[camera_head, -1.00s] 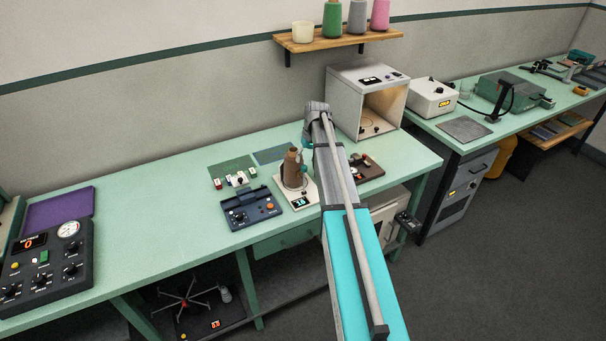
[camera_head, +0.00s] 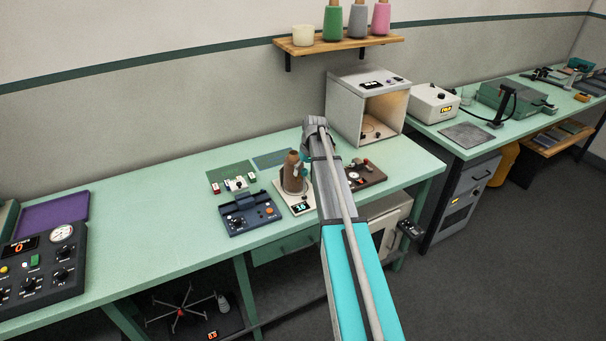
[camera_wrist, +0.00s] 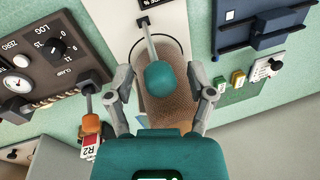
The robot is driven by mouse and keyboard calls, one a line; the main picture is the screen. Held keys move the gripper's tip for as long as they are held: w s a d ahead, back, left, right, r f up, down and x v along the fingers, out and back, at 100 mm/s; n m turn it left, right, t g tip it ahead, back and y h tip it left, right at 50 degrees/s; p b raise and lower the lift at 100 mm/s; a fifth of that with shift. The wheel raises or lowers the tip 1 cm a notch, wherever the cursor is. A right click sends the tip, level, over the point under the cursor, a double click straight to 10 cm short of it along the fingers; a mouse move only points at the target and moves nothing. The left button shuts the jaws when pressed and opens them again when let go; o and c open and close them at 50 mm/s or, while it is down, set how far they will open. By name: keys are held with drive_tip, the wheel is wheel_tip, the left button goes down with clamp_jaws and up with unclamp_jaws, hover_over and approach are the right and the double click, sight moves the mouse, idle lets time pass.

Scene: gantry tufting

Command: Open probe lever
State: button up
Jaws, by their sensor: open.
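A lever with a teal ball knob (camera_wrist: 165,78) on a grey rod shows in the wrist view, with no readable name beside it. Its rod runs to a black slot on a white unit (camera_wrist: 109,38). A brown mesh-textured cone (camera_wrist: 168,55) stands on this unit behind the knob; the head view also shows the cone (camera_head: 293,172). My gripper (camera_wrist: 168,92) is open, with one finger on each side of the knob and cone. Contact with either cannot be told. In the head view, my wrist beside the cone hides the fingertips and part of the white unit.
A brown box (camera_wrist: 45,55) with dials and an orange-tipped lever (camera_wrist: 91,123) is close on the left in the wrist view. A blue device (camera_wrist: 255,22) and small coloured blocks (camera_wrist: 238,78) lie right. The green bench (camera_head: 140,225) has free room left of the blue device.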

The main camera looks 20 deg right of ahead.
clamp_jaws()
drive_tip(key=shift+a, duration=0.35)
drive_tip(key=shift+d, duration=0.3)
drive_tip(key=shift+s+d, duration=0.1)
